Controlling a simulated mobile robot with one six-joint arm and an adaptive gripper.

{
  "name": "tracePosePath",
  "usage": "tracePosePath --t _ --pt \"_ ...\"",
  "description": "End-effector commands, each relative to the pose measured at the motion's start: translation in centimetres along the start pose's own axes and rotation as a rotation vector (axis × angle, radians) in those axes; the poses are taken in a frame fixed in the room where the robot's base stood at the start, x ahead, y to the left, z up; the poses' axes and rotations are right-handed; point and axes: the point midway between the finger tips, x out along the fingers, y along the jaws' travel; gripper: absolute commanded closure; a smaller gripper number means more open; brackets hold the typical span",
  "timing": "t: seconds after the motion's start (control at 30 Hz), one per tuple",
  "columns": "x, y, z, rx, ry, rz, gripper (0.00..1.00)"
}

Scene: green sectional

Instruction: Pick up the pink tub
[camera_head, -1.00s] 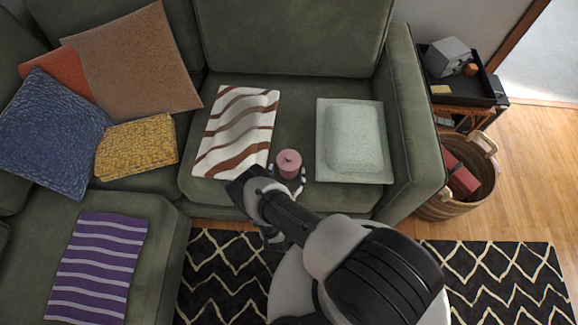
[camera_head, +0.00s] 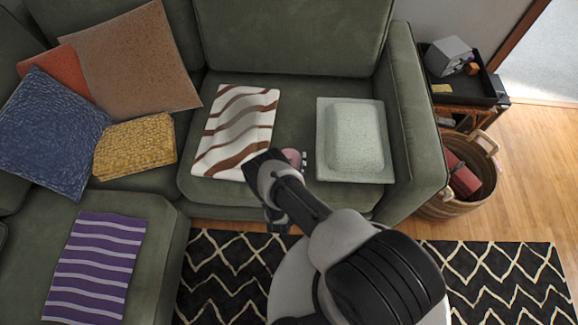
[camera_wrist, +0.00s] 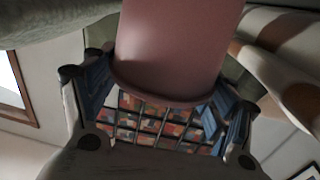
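The pink tub (camera_head: 293,158) stands on the front of the green seat cushion, between the striped cloth and the pale green tray. In the head view my arm covers most of it. In the wrist view the tub (camera_wrist: 170,50) is large, its rounded rim facing the gripper. My gripper (camera_wrist: 165,85) has its blue-padded fingers spread apart, one on each side of the tub's rim. They look very near it; I cannot make out firm contact. In the head view part of a finger (camera_head: 304,160) shows just right of the tub.
A brown-and-white striped cloth (camera_head: 237,132) lies left of the tub. A pale green tray-like item (camera_head: 354,140) lies right, near the sofa arm (camera_head: 415,125). A wicker basket (camera_head: 457,205) and a black tray (camera_head: 460,85) stand beyond the arm. Cushions are at left.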

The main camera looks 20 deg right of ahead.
Motion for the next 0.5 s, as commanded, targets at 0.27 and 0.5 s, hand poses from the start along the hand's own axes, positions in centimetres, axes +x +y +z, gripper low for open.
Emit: tracePosePath --t 0.27,0.5 --pt "-0.02 0.02 0.01 0.0 0.0 0.0 0.51" --pt "0.0 0.01 -0.01 0.0 0.001 0.0 0.6"
